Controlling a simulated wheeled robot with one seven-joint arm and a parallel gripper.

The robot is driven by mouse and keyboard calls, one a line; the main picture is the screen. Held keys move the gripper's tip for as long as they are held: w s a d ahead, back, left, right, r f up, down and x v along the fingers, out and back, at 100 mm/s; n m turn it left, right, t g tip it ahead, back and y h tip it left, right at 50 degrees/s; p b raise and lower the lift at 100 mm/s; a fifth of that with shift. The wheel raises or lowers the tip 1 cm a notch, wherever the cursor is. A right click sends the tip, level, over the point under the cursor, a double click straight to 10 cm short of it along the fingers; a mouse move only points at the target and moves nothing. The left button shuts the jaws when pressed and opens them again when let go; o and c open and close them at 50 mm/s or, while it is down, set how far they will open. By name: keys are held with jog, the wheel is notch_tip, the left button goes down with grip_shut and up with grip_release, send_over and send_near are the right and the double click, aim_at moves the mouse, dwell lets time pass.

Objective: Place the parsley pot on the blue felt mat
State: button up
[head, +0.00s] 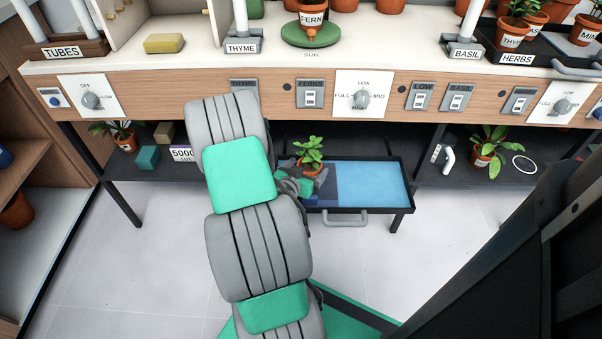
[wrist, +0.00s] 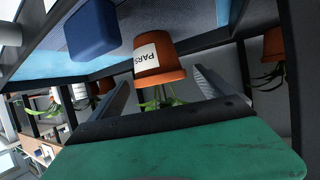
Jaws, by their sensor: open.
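The parsley pot (wrist: 158,62) is terracotta with a white label reading "PARS" and green leaves, and appears upside down in the wrist view.
The drawer has a dark rim and a grey handle (head: 345,219). The wooden counter edge (head: 200,88) with switches runs above it. A potted plant (head: 485,158) stands on the low shelf to the right. A blue blocky object (wrist: 92,30) is near the pot. The light blue surface looks clear.

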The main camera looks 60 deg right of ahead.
jog(key=w+a+r+n+t+y, duration=0.1)
jog(key=w+a+r+n+y, duration=0.25)
jog(key=a, duration=0.65)
jog(key=w+a+r+n+y+p, duration=0.1)
jog(key=w+a+r+n+y, duration=0.2)
jog(key=a, duration=0.8)
jog(key=w+a+r+n+t+y, duration=0.1)
jog(key=w+a+r+y, duration=0.3)
jog(key=a, duration=0.6)
jog(key=s+a+r+n+y, duration=0.1)
jog(key=a+r+n, duration=0.1)
jog(key=a+n, duration=0.3)
jog(key=s+a+r+n+g+y, duration=0.1)
jog(key=a+n, duration=0.3)
jog(key=a, duration=0.6)
jog(key=shift+s+a+r+n+y, duration=0.2)
jog(key=shift+a+r+n+y, duration=0.15)
jog(key=shift+r+y, duration=0.35)
jog(key=shift+r, duration=0.15)
jog(key=shift+c, duration=0.2)
